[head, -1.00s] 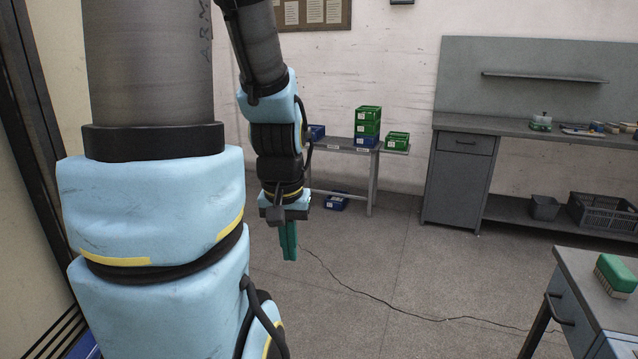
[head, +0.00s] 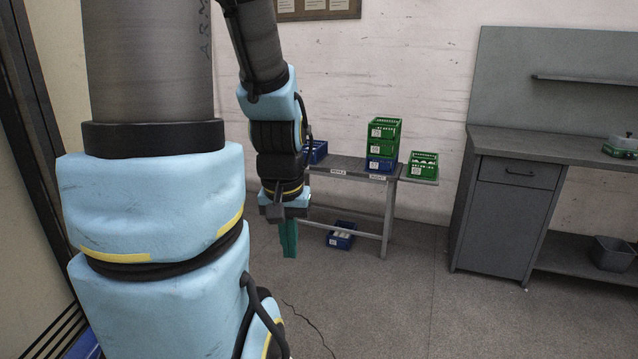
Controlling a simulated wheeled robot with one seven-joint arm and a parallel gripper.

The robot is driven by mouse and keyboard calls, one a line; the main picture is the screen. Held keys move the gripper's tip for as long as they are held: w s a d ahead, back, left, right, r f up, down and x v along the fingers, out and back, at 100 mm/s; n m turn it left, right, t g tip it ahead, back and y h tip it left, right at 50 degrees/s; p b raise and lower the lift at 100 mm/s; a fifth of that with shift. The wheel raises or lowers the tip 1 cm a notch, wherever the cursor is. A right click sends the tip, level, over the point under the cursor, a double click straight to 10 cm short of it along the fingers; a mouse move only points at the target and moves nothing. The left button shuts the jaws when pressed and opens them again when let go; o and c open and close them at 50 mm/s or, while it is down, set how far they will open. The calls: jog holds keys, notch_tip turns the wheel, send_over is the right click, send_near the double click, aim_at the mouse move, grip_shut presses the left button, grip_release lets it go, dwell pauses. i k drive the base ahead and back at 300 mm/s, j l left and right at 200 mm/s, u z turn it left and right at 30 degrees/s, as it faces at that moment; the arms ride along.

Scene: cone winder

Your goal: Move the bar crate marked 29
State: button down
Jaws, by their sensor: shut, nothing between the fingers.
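Several small crates are on and around a low grey bench against the back wall. A green crate (head: 384,128) sits on another green crate (head: 383,147), which sits on a blue crate (head: 380,164). Another green crate (head: 422,165) stands at the bench's right end. A blue crate (head: 317,151) stands farther left, partly hidden by my arm. Another blue crate (head: 341,236) is on the floor under the bench. White labels show on the crates, but I cannot read the number 29 on any. My gripper (head: 289,252), with green fingers, is shut and empty, pointing down in front of the bench.
The low bench (head: 347,168) bears small tags reading MIDDLE and RIGHT on its front edge. A grey workbench with a cabinet (head: 508,215) stands to the right, with a grey bin (head: 612,253) on its lower shelf. The floor (head: 400,310) before the low bench is clear.

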aim_at(320, 150)
jog(key=i, duration=2.15)
jog(key=i+u, duration=0.2)
jog(key=i, duration=0.25)
jog(key=i+l+u, duration=0.25)
jog(key=i, duration=0.25)
jog(key=i+l+u, duration=0.2)
jog(key=i, duration=0.25)
jog(key=i+l+u, duration=0.55)
jog(key=i+u, duration=0.15)
